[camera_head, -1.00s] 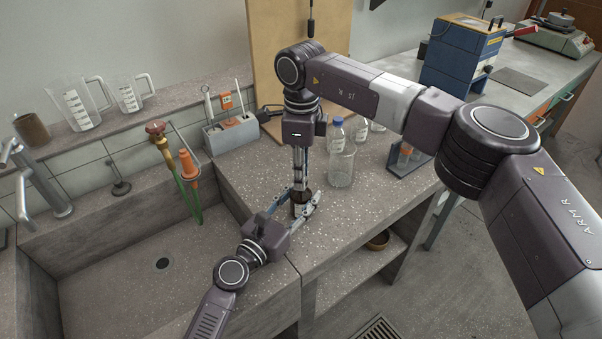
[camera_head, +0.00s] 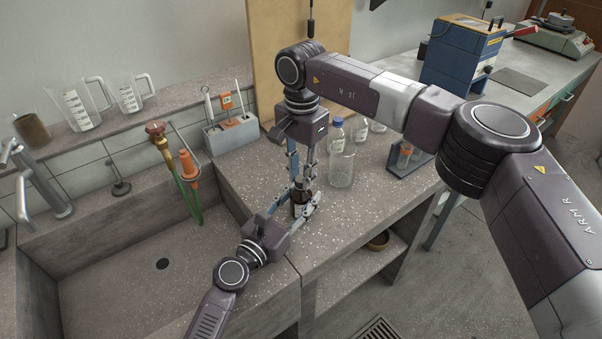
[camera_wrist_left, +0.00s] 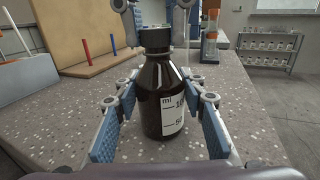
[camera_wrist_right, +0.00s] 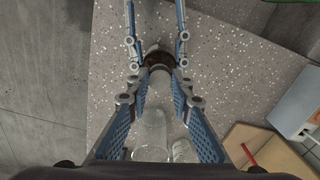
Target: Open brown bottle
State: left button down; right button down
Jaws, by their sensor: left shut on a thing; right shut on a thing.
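The brown bottle (camera_head: 299,203) stands upright on the bench near the sink edge. It has a white volume label and a black cap (camera_wrist_left: 155,38) in the left wrist view. My left gripper (camera_head: 297,207) is shut around the bottle's body from the front; its blue pads (camera_wrist_left: 165,105) lie on both sides of it. My right gripper (camera_head: 302,183) points straight down from above and is shut on the cap. In the right wrist view the cap (camera_wrist_right: 158,60) sits between its fingertips. The cap is on the bottle's neck.
A glass beaker (camera_head: 341,168) and a blue-capped clear bottle (camera_head: 337,136) stand close behind to the right. A grey box (camera_head: 231,132) holding tools is at the back left. The sink (camera_head: 150,260) opens left of the bench. A small rack (camera_head: 408,158) stands at right.

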aim_at(301, 178)
jog(key=shift+r, duration=0.25)
jog(key=shift+r, duration=0.9)
jog(key=shift+r, duration=0.1)
jog(key=shift+r, duration=1.9)
pick_arm(q)
jog(key=c, duration=1.2)
grip_release()
jog(key=shift+o, duration=0.2)
jog(key=shift+s, duration=0.1)
